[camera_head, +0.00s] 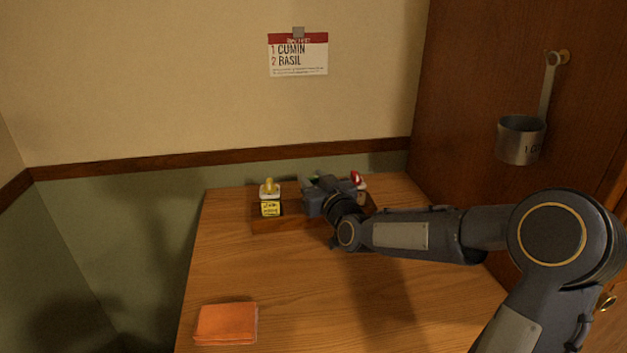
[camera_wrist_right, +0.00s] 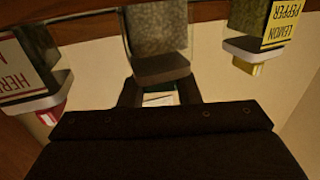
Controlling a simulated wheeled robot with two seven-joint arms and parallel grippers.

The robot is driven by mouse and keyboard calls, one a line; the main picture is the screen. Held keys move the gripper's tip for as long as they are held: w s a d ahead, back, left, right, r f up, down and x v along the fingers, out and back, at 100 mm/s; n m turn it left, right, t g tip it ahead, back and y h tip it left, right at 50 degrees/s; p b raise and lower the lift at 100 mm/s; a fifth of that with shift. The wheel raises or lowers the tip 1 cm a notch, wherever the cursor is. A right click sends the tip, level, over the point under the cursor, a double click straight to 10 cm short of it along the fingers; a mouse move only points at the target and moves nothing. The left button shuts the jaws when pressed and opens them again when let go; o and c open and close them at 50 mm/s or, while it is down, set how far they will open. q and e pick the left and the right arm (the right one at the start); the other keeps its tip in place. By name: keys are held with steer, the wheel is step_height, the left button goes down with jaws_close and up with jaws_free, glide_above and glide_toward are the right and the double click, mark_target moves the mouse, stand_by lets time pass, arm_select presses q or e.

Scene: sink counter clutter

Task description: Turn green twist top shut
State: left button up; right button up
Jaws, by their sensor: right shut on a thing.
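The green twist top (camera_head: 313,178) shows only as a sliver behind my right gripper (camera_head: 322,190), on the middle jar at the back of the table. In the right wrist view, which looks upside down, the middle jar (camera_wrist_right: 157,28) has speckled contents and a pale collar. The fingers of my right gripper (camera_wrist_right: 160,95) are shut on the green top at its end, with a bit of teal between them. The gripper body hides most of the top, so its turn cannot be told. My left gripper is not in view.
A yellow-topped lemon pepper jar (camera_head: 270,205) stands left of the gripper and a red-topped jar (camera_head: 357,180) right, both close. An orange cloth (camera_head: 226,324) lies front left. A metal cup (camera_head: 520,140) hangs at right. The table's middle is clear.

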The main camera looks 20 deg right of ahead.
steer(key=shift+a+m+h+b, duration=0.2)
steer(key=shift+m+h+b, duration=0.1)
steer(key=shift+h+b, duration=0.2)
steer(key=shift+m+h, duration=0.3)
steer(key=shift+h, duration=0.1)
steer(key=shift+r+m+h+p, duration=0.2)
steer(key=shift+m+h+p, duration=0.25)
steer(key=shift+m+h, duration=0.4)
steer(key=shift+g+h, duration=0.3)
steer(key=shift+h, duration=0.45)
steer(key=shift+d+f+m+h, duration=0.2)
steer(key=shift+m+h, duration=0.2)
steer(key=shift+m, duration=0.05)
steer(key=o, duration=1)
steer(key=shift+s, duration=0.15)
